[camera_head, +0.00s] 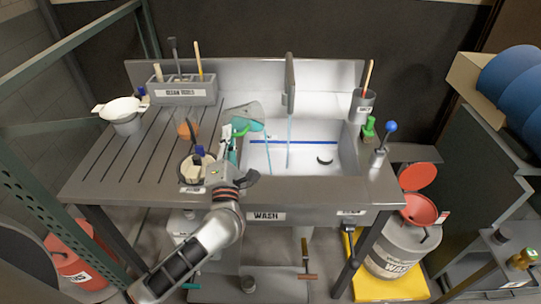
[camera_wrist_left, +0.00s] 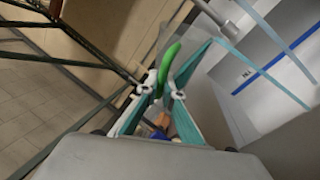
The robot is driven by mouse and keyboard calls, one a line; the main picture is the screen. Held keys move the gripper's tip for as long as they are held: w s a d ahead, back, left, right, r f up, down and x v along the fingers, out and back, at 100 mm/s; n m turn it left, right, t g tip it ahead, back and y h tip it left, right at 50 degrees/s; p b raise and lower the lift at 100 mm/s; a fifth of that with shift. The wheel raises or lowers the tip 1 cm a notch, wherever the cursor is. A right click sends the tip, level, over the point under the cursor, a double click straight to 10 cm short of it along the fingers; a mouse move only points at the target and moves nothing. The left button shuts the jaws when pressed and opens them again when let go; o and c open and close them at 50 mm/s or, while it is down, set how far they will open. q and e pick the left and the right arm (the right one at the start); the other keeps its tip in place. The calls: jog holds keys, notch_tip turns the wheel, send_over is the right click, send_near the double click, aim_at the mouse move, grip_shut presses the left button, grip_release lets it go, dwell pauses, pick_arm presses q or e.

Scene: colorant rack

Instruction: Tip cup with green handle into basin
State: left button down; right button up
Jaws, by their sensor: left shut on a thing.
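The clear cup, teal-tinted (camera_head: 246,114), is held above the basin's left edge in the head view and looks tilted. Its green handle (camera_head: 241,131) is at its lower left. My left gripper (camera_head: 233,146) is shut on the green handle. In the left wrist view the green handle (camera_wrist_left: 170,62) stands between the teal fingertips (camera_wrist_left: 165,92), and part of the clear cup (camera_wrist_left: 195,66) shows beside it. The basin (camera_head: 342,146) is right of the cup, with a blue line on its far wall. My right gripper is out of view.
A tap (camera_head: 289,84) runs a thin stream into the basin. Left of it, the grooved drainboard (camera_head: 120,160) bears a white bowl (camera_head: 122,108), an orange vessel (camera_head: 187,129) and a tool pot (camera_head: 192,175) near my wrist. A tool holder (camera_head: 184,92) stands behind.

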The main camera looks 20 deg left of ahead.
pick_arm(q)
jog(key=shift+r, duration=0.15)
dwell(0.4)
jog(key=shift+d+f+m+t, duration=0.25)
jog(key=shift+d+m+t, duration=0.35)
jog(key=shift+d+m, duration=0.45)
dwell(1.3)
jog(key=shift+r+m+t+h+p, duration=0.35)
jog(key=shift+m+p, duration=0.2)
jog(key=shift+m, duration=0.2)
dwell(0.4)
jog(key=shift+m+h, duration=0.25)
jog(key=shift+m, duration=0.05)
